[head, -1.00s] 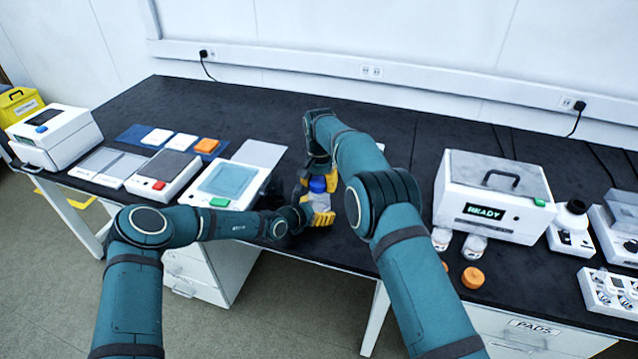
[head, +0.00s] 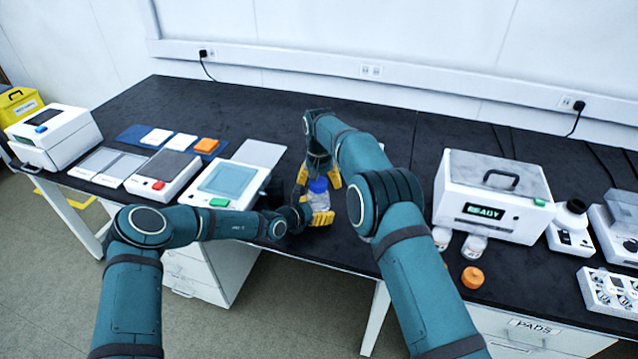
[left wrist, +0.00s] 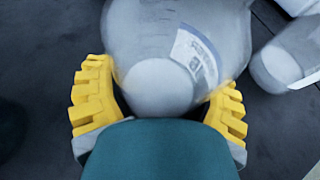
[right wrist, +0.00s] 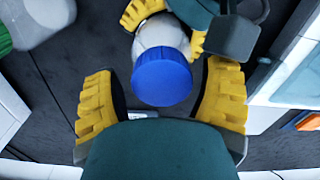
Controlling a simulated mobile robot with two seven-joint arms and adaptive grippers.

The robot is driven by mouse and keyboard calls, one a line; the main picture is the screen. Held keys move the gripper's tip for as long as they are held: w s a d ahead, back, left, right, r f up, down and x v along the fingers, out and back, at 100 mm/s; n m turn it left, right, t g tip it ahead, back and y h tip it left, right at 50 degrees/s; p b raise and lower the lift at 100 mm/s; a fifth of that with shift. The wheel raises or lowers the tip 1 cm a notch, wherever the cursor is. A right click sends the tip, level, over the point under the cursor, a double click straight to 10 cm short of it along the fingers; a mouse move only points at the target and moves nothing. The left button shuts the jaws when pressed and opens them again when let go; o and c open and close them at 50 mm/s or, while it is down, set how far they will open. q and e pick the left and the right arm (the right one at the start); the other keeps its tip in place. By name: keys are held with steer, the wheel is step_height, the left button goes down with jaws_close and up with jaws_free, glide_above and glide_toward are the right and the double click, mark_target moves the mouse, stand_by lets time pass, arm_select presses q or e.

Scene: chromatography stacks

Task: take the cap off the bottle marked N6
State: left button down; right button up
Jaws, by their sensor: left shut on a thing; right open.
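A clear bottle (head: 319,203) with a blue cap (head: 318,185) is upright near the front edge of the dark bench. My left gripper (head: 309,217) is shut on the bottle's body, also seen in the left wrist view (left wrist: 158,100). The bottle's label (left wrist: 196,56) is too blurred to read, so I cannot confirm N6. My right gripper (head: 318,176) is open above, its fingers on either side of the cap. In the right wrist view the blue cap (right wrist: 162,77) sits between the open fingers (right wrist: 163,100), apart from both, over the bottle.
A white device with a green button (head: 226,183) stands left of the bottle. A white box reading READY (head: 492,190) is to the right, with small jars (head: 474,246) and a loose orange cap (head: 472,277) in front. Clear bench lies behind my right gripper.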

mark_target(320, 182)
arm_select(q)
steer(key=shift+d, duration=0.1)
arm_select(e)
steer(key=shift+a+r, duration=0.1)
steer(key=shift+r, duration=0.05)
step_height(320, 182, up, 4)
steer(key=shift+r, duration=0.1)
steer(key=shift+d+r+m, duration=0.3)
steer(key=shift+r+m, duration=0.3)
steer(key=shift+m, duration=0.2)
steer(key=shift+a+r+m, duration=0.15)
steer(key=shift+r+m, duration=0.65)
steer(key=shift+r, duration=0.2)
steer(key=shift+f, duration=3.9)
steer(key=c, duration=1.3)
steer(key=shift+o, duration=0.2)
steer(key=shift+n, duration=1.2)
